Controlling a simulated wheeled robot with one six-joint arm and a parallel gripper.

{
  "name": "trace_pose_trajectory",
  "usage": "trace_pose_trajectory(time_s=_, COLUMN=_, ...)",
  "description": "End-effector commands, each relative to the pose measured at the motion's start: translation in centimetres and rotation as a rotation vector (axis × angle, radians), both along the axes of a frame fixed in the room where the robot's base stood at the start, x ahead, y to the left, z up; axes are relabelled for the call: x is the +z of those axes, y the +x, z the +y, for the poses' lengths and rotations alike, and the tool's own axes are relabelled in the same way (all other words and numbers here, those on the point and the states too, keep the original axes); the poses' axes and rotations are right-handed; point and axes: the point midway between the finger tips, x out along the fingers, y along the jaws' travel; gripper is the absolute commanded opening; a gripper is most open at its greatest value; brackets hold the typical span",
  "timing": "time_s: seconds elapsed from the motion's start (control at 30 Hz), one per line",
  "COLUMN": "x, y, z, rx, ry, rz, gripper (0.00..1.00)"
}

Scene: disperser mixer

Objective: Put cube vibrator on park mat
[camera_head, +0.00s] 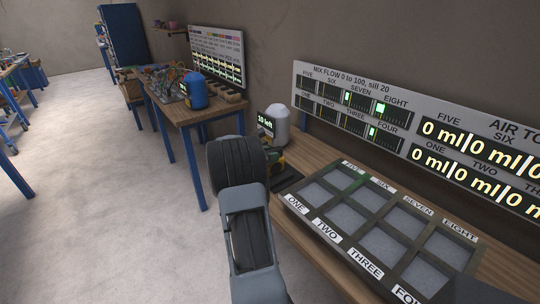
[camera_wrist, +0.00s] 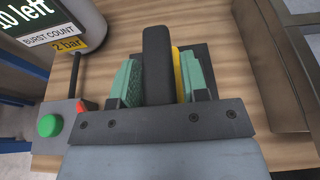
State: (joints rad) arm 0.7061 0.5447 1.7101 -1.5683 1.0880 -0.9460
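My gripper (camera_wrist: 160,82) points down at the wooden table, its two green finger pads standing apart. A dark upright bar (camera_wrist: 157,60), which looks like part of the cube vibrator, stands between the pads, with a yellow strip (camera_wrist: 180,72) on its right. Whether both pads press on it I cannot tell. A dark flat mat (camera_wrist: 201,54), likely the park mat, shows behind and right of the fingers. In the head view the mat (camera_head: 288,179) lies on the table beside my gripper (camera_head: 271,162), left of the tray. My arm hides most of the vibrator there.
An eight-cell labelled tray (camera_head: 352,235) fills the table to the right. A grey-domed dispenser (camera_head: 275,123) reading "10 left" stands behind the gripper. A control box with a green button (camera_wrist: 49,125) is close at left in the wrist view. Display panels hang on the wall.

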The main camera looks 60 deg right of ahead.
Motion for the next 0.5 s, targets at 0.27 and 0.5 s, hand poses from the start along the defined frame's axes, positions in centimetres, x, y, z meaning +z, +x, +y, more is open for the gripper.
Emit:
trace_pose_trajectory(time_s=0.27, x=0.02, y=0.0, z=-0.01, rx=0.0, ry=0.0, rz=0.0, gripper=0.54)
trace_pose_trajectory(time_s=0.5, x=0.59, y=0.28, z=0.65, rx=0.002, ry=0.001, rz=-0.001, gripper=0.54)
